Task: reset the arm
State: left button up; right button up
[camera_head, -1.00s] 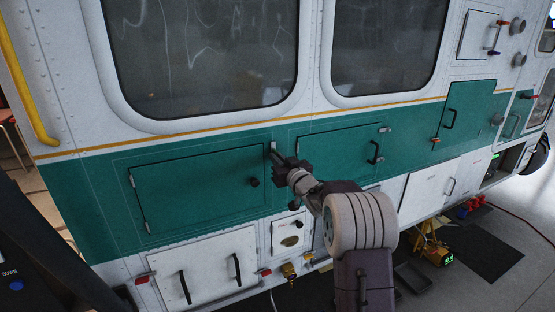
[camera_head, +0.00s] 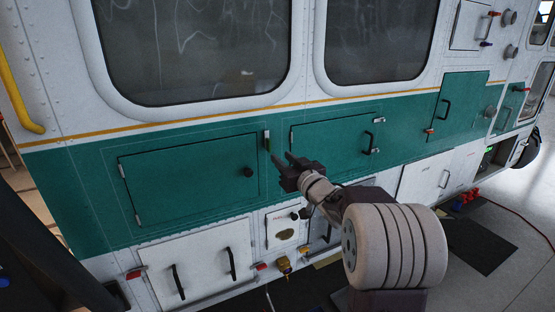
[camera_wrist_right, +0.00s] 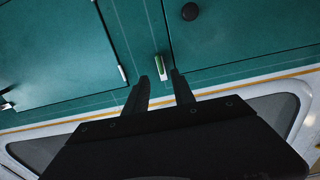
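My right arm comes in from the lower right in the head view. Its gripper (camera_head: 281,160) is in front of the green side band of the vehicle, between two green hatches. In the right wrist view the two fingers of the right gripper (camera_wrist_right: 161,84) stand apart with nothing between them. A small latch with a green part (camera_wrist_right: 159,67) shows on the panel just beyond the fingertips; it also shows in the head view (camera_head: 267,140), left of the fingers. My left gripper is not in view.
The left green hatch (camera_head: 180,178) has a dark round knob. The right green hatch (camera_head: 330,140) has a dark handle. White lower doors (camera_head: 200,268) with handles lie below. A yellow grab rail (camera_head: 18,100) is at the far left. Dark mats (camera_head: 480,245) lie on the floor.

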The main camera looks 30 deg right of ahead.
jog(key=shift+w, duration=0.1)
dwell(0.3)
jog(key=a+f+n+g+y+b, duration=0.1)
jog(key=a+f+y+b, duration=0.2)
jog(key=a+f+b, duration=0.7)
jog(key=s+a+f+m+g+h+b, duration=0.1)
jog(key=s+a+f+g, duration=0.15)
jog(key=f, duration=0.45)
jog(key=s+a+f+g+h, duration=0.1)
jog(key=s+a+f+g, duration=0.15)
jog(key=f, duration=0.55)
jog(key=s+f+g, duration=0.5)
jog(key=s+f, duration=0.3)
jog(key=s, duration=0.3)
jog(key=s+f+g+b, duration=0.1)
jog(key=s+f+g, duration=0.4)
jog(key=s+f, duration=0.4)
jog(key=s, duration=0.3)
jog(key=shift+s+a+f+g+h, duration=0.15)
jog(key=shift+s+f+g+h, duration=0.15)
jog(key=shift+g+h, duration=0.1)
